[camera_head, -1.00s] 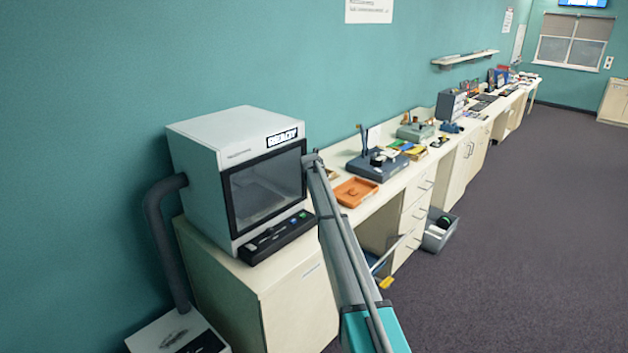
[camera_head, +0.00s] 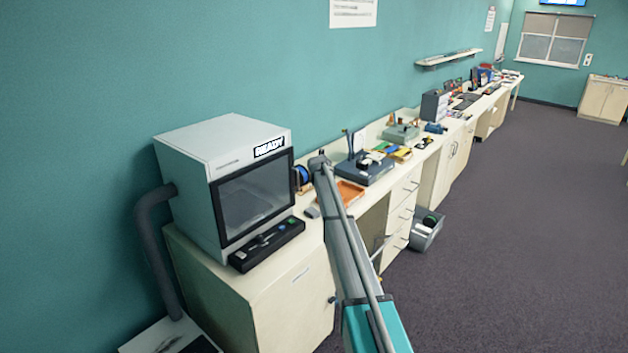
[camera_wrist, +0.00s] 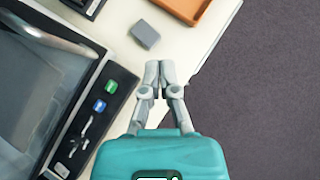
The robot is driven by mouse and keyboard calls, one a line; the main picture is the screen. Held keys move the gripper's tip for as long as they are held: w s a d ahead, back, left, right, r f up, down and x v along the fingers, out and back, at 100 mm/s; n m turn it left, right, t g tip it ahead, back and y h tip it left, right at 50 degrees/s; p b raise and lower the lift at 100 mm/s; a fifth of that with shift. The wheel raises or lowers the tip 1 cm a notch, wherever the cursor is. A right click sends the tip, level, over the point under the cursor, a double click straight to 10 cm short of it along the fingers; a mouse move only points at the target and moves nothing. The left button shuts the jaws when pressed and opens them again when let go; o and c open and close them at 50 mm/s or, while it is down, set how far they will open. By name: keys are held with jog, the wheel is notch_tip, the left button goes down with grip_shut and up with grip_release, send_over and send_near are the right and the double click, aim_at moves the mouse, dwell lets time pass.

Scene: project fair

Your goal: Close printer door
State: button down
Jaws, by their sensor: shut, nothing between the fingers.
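The printer (camera_head: 215,170) is a light grey box with a "READY" label, on a cream cabinet at the left. Its dark-framed glass door (camera_head: 255,195) lies flat against the front and looks shut. A black control panel (camera_head: 267,243) with green and blue buttons sits below the door. In the wrist view the door (camera_wrist: 45,85) fills the left side, and the panel (camera_wrist: 95,120) lies beside my gripper. My gripper (camera_wrist: 159,66) is shut and empty, to the right of the panel and apart from the door. In the head view, my arm hides most of my gripper.
A small grey block (camera_wrist: 145,34) and an orange tray (camera_wrist: 180,12) lie on the counter near my gripper. A long counter with tools runs to the back right. The dark carpet (camera_head: 530,240) at right is clear.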

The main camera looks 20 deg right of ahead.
jog(key=shift+s+d+r+p, duration=0.4)
jog(key=shift+r, duration=0.15)
jog(key=shift+s+d+r+p, duration=0.35)
jog(key=shift+r+p, duration=0.05)
jog(key=shift+r, duration=0.15)
jog(key=s+a+f+m+g+y+b, duration=0.1)
jog(key=s+a+f+m+g+b, duration=0.2)
jog(key=s+m, duration=0.7)
jog(key=s+a+f+m+g+y+b, duration=0.1)
jog(key=s+a+f+m, duration=0.6)
jog(key=s, duration=2.2)
jog(key=s+a+f+m+g+y+b, duration=0.1)
jog(key=s+a+f+m+g+b, duration=0.3)
jog(key=s+a+m, duration=0.4)
jog(key=s+f+m+b, duration=0.1)
jog(key=s+m, duration=0.6)
jog(key=s, duration=0.4)
jog(key=shift+s+a+g+b, duration=0.3)
jog(key=shift+s, duration=0.1)
